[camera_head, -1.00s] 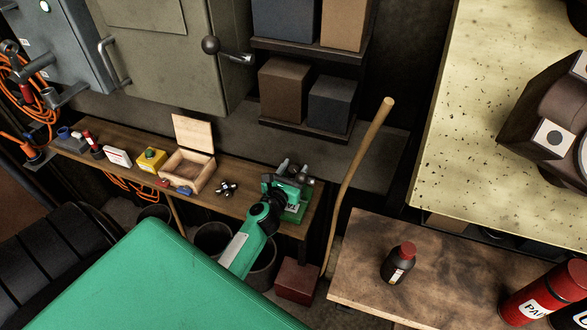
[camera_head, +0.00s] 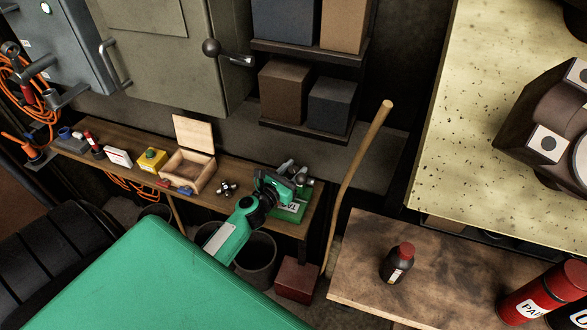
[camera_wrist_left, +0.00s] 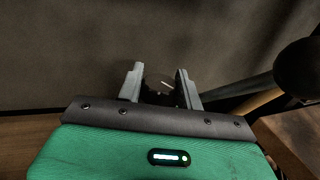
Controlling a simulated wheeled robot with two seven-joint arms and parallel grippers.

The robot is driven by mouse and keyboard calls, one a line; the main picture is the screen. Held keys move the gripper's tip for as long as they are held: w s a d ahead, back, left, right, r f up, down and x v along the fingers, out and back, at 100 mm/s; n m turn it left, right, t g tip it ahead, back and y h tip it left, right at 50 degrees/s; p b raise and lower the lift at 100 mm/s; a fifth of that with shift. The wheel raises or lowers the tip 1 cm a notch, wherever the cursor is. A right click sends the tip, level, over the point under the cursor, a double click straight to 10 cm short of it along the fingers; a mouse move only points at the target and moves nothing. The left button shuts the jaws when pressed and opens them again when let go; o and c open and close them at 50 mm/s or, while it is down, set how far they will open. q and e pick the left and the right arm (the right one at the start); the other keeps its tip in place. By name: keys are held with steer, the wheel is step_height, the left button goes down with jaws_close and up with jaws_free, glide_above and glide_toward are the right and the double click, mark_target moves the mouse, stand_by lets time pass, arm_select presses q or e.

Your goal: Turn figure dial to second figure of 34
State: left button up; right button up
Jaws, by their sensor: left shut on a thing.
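A small green device (camera_head: 291,211) stands at the right end of the narrow wooden bench and has a pale label on its front. My left gripper (camera_head: 285,176) is at the top of this device, and the arm comes in from the lower left. In the left wrist view, the two grey fingers are on either side of a dark round part with a pale line, which looks like the figure dial (camera_wrist_left: 160,88). The fingers are shut on it. The figures on the dial are too small and dark to read. My right gripper is not in view.
Small metal parts (camera_head: 227,188) and an open wooden box (camera_head: 187,168) lie left of the device. A wooden handle (camera_head: 352,180) leans close on its right. A brown bottle (camera_head: 397,264) stands on the right-hand table. A red box (camera_head: 297,280) sits below the bench.

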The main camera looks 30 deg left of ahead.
arm_select(q)
steer(key=m+h, duration=0.2)
steer(key=shift+a+f+h+b, duration=0.1)
steer(key=shift+f+h+b, duration=0.05)
steer(key=shift+h+b, duration=0.25)
steer(key=m+g+h+b, duration=0.1)
steer(key=h, duration=0.1)
steer(key=shift+m+h, duration=0.3)
steer(key=m+g+h+b, duration=0.2)
steer(key=h+b, duration=0.1)
steer(key=shift+m+h, duration=0.3)
steer(key=shift+m+g+h+b, duration=0.5)
steer(key=shift+m+g+h, duration=0.1)
steer(key=shift+h, duration=0.2)
steer(key=o, duration=0.7)
